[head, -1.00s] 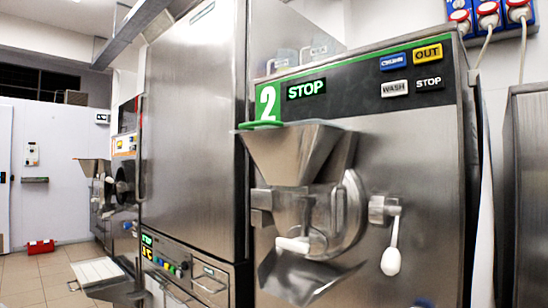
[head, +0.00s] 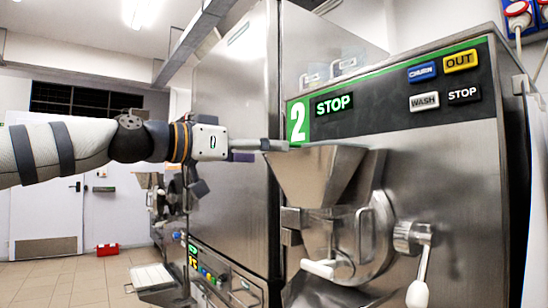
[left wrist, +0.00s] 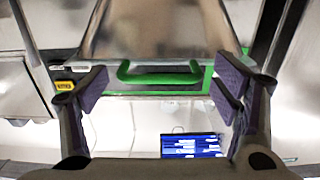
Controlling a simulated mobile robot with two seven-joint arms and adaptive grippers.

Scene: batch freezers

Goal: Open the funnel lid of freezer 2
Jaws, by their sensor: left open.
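Freezer 2 (head: 300,122) carries a green tag with a white 2. Its metal funnel (head: 315,178) sticks out from the front, and the thin lid lies flat across its top. In the left wrist view the lid's green bar handle (left wrist: 160,77) crosses the upper middle; in the head view my gripper hides it. My left gripper (head: 270,146) comes in level from the left at lid height. In the left wrist view its fingers (left wrist: 165,88) are wide open, one on each side of the handle, with gaps between and nothing held. My right gripper is not in view.
A white lever (head: 418,290) hangs right of the funnel, and a white spout handle (head: 318,268) is below it. Buttons such as the yellow OUT (head: 460,61) are above. A tall steel cabinet (head: 235,130) stands left. Open floor (head: 80,285) lies further left.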

